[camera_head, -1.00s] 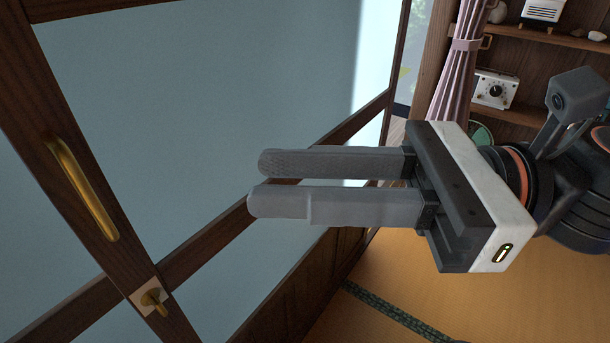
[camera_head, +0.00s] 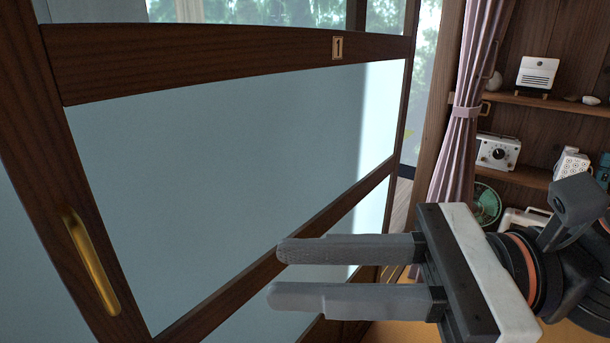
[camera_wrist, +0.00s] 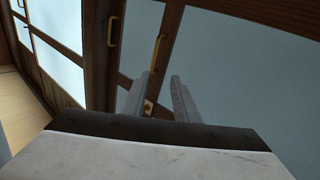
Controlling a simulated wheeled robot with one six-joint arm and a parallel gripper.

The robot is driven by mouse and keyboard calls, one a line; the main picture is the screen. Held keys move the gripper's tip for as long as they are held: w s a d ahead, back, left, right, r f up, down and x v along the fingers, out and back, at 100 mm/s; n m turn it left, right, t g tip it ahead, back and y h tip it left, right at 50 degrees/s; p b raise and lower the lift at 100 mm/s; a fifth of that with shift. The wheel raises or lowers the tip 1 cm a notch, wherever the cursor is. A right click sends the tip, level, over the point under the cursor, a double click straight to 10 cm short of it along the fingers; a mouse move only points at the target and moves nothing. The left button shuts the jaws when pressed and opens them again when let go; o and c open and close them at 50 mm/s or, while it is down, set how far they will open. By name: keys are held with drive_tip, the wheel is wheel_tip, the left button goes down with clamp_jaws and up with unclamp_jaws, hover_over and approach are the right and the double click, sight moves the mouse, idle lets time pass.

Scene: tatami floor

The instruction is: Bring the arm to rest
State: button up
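My gripper (camera_head: 278,273) is in the lower right of the head view, reaching left from my arm. Its two grey fingers are parallel with a gap between them, and nothing shows in the gap. In front of it is a wooden door with frosted panes (camera_head: 230,150) and a brass handle (camera_head: 92,262) at the left. In the wrist view the fingers (camera_wrist: 155,90) point toward the door frame, with a brass handle (camera_wrist: 157,52) beyond them. The fingers look apart from the handle in the head view.
A small plate marked 1 (camera_head: 338,47) is on the door's upper rail. A pink curtain (camera_head: 467,110) hangs at the right, beside wooden shelves (camera_head: 545,103) holding a white device (camera_head: 537,75), a radio (camera_head: 497,152) and a green fan (camera_head: 486,204). Tatami (camera_head: 395,332) shows at the bottom.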

drive_tip(key=w+d+f+n+t+h, duration=0.2)
drive_tip(key=w+d+f+n+h, duration=0.35)
drive_tip(key=f, duration=0.35)
drive_tip(key=w+d+f+n+t+h, duration=0.1)
drive_tip(key=w+d+f+n+h, duration=0.4)
drive_tip(key=f, duration=0.5)
drive_tip(key=w+d+f+n+h, duration=0.2)
drive_tip(key=d+f+n+h, duration=0.1)
drive_tip(key=d, duration=0.5)
drive_tip(key=w+d+f+n+h, duration=0.2)
drive_tip(key=d+f+n+h, duration=0.2)
drive_tip(key=d, duration=0.5)
drive_tip(key=shift+w+d+f, duration=0.15)
drive_tip(key=shift+d+f, duration=0.1)
drive_tip(key=shift+f, duration=0.65)
drive_tip(key=shift+n, duration=0.25)
